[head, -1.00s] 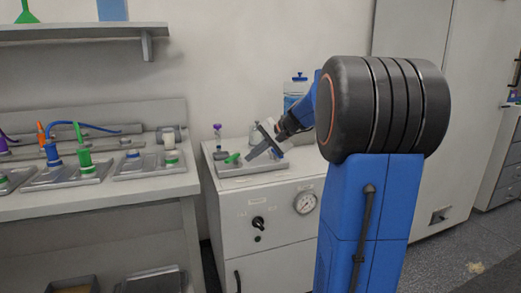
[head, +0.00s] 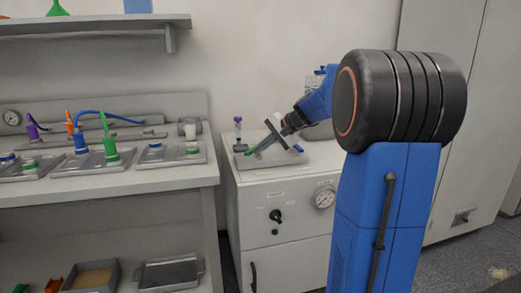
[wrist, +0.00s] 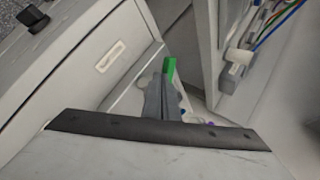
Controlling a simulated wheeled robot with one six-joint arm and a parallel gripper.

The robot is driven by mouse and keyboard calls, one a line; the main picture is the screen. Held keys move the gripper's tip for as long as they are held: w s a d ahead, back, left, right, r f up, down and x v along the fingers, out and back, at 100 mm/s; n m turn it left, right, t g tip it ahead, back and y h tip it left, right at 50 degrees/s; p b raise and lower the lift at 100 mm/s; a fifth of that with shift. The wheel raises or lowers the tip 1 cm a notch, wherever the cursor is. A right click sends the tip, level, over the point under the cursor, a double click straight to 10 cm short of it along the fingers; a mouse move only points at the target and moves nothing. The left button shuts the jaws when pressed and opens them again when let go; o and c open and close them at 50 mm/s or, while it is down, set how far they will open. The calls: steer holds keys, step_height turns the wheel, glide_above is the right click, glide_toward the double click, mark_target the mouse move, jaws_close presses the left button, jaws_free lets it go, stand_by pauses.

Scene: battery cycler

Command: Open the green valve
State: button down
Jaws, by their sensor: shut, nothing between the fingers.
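The green valve handle (head: 249,151) is at the left of a grey plate (head: 292,160) on top of the white cabinet. In the wrist view the green handle (wrist: 170,68) shows just beyond my fingertips. My gripper (head: 255,149) is shut and empty, angled down to the left, with its tips at the handle. Whether they touch it I cannot tell. My fingers (wrist: 163,96) hide part of the handle and the valve body in the wrist view.
A blue handle (head: 297,149) is on the same plate to the right, and a purple-topped fitting (head: 238,122) stands behind left. The cabinet front has a black knob (head: 276,216) and a gauge (head: 325,197). A bench (head: 110,202) with several fittings is at the left.

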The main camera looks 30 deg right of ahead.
steer(key=shift+a, duration=0.15)
steer(key=shift+w+a+m+t+h, duration=0.2)
steer(key=shift+a+m+t+h, duration=0.25)
steer(key=shift+m+h, duration=0.4)
steer(key=shift+w+a+m+h, duration=0.3)
steer(key=shift+m+h, duration=0.1)
steer(key=shift+m, duration=0.25)
steer(key=shift+w+a+m+h, duration=0.15)
steer(key=shift+a+m+h, duration=0.15)
steer(key=shift+m, duration=0.3)
steer(key=shift+w+a, duration=0.4)
steer(key=shift+w, duration=0.2)
steer(key=shift+w+a, duration=0.4)
steer(key=shift+w, duration=0.3)
